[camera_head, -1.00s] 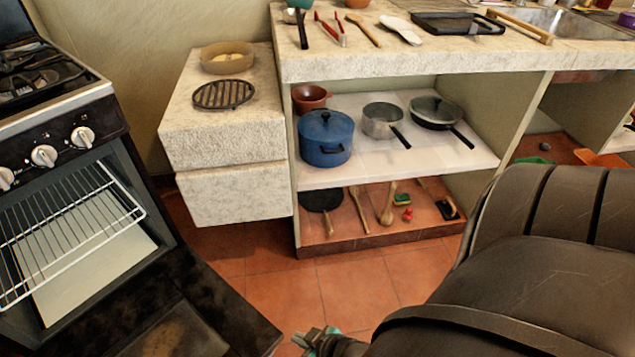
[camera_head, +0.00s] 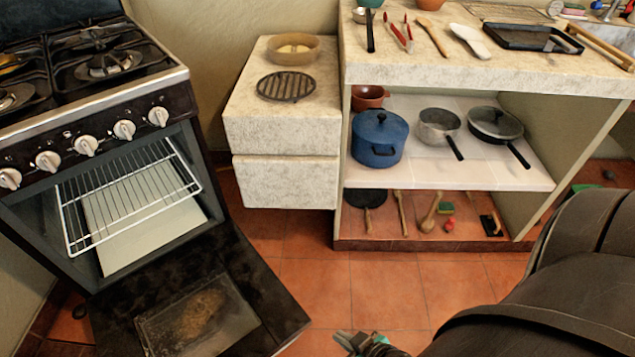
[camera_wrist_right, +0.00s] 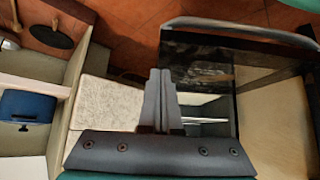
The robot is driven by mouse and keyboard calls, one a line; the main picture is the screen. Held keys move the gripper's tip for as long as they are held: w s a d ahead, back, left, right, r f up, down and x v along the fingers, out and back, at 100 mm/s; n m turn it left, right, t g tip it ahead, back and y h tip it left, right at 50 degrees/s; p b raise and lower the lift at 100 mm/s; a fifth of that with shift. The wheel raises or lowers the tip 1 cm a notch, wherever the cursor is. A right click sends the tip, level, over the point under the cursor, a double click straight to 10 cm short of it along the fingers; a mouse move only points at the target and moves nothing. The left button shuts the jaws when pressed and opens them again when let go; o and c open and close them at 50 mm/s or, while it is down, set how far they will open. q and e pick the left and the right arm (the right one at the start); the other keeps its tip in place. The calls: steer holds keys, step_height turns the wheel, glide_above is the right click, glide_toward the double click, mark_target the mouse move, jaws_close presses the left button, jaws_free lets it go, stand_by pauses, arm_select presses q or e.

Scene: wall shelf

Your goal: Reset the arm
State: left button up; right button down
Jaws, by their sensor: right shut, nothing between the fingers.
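My right gripper (camera_wrist_right: 160,100) shows in the right wrist view with its fingers together and nothing between them. In the head view, the tip of my right gripper (camera_head: 362,342) shows at the bottom edge, above the tiled floor and to the right of the open oven door. My right arm (camera_head: 560,290) fills the lower right corner of the head view. The gripper is apart from the oven and the shelf. My left gripper is in neither view.
The oven door (camera_head: 200,310) hangs open at lower left, with a wire rack (camera_head: 130,195) sticking out. A shelf (camera_head: 450,175) holds a blue pot (camera_head: 378,140) and pans. Stone blocks (camera_head: 282,125) stand between stove and shelf. Tiled floor (camera_head: 315,290) is clear ahead.

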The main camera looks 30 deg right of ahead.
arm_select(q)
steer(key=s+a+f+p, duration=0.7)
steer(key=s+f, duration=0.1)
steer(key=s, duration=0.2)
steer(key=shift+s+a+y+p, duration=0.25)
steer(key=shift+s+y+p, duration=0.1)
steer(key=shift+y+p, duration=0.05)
arm_select(e)
steer(key=s+d+f+g, duration=0.1)
steer(key=s+f+g, duration=0.2)
steer(key=s+f, duration=0.2)
steer(key=s+d+f+n+g+h, duration=0.1)
steer(key=s+d+f+g, duration=0.1)
steer(key=s, duration=0.4)
steer(key=shift+d+f+g, duration=0.25)
steer(key=shift+f+g, duration=0.25)
steer(key=shift+f, duration=0.9)
